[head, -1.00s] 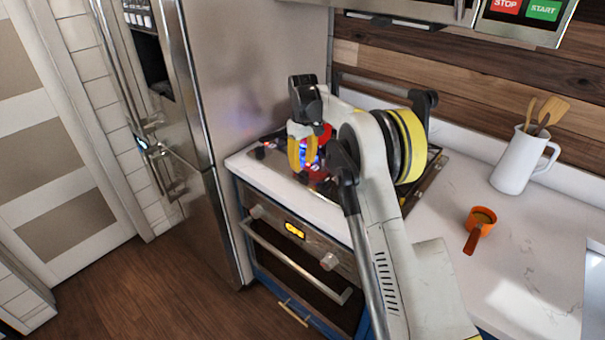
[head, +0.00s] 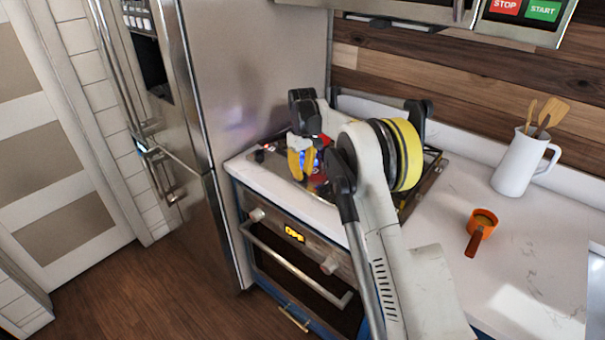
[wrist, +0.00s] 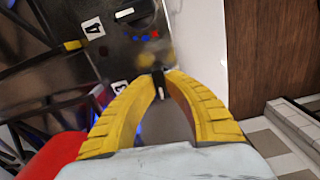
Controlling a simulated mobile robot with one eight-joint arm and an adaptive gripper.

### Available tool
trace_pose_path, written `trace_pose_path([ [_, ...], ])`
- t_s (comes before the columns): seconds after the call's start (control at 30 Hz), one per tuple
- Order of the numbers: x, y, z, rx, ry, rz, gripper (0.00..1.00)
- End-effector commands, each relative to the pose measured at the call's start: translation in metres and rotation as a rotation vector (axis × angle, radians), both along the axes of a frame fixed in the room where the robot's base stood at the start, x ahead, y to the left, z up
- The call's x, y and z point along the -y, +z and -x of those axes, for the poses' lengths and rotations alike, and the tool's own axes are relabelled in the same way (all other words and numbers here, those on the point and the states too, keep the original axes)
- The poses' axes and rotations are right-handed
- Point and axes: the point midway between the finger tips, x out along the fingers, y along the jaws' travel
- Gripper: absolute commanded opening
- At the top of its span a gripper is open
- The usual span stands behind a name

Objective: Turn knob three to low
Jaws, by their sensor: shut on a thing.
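My gripper (wrist: 160,76) shows its two yellow fingers closed in to a narrow gap at the tips in the wrist view. A small dark knob with a white mark, knob three (wrist: 159,86), sits between the fingertips, beside the tile printed 3 (wrist: 120,88). The fingers hide most of it, and I cannot read its setting. Knob four (wrist: 133,11), black with a white line, is farther up beside the tile printed 4 (wrist: 95,28). In the head view my gripper (head: 301,178) points down at the cooktop (head: 270,157), and the knobs are too small to tell.
A red object (wrist: 58,157) is close at the left of my gripper in the wrist view. Dark grates (wrist: 40,75) lie beyond it. An orange cup (head: 481,222) and a white jug with wooden utensils (head: 520,164) stand on the counter at right. The refrigerator (head: 245,75) is close behind left.

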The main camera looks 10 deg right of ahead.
Motion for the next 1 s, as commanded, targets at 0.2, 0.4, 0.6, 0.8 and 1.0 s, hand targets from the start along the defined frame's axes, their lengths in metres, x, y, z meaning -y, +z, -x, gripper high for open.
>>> trace_pose_path([
  [0.2, 0.0, 0.0002, 0.0002, -0.001, -0.049, 0.0, 0.0],
  [0.4, 0.0, 0.0009, 0.0002, -0.001, -0.168, 0.0, 0.0],
  [0.6, 0.0, 0.0008, 0.0004, -0.001, -0.342, 0.0, 0.0],
  [0.8, 0.0001, 0.0006, 0.0004, -0.001, -0.521, 0.0, 0.0],
  [1.0, 0.0001, 0.0001, 0.0003, -0.002, -0.674, 0.001, 0.0],
])
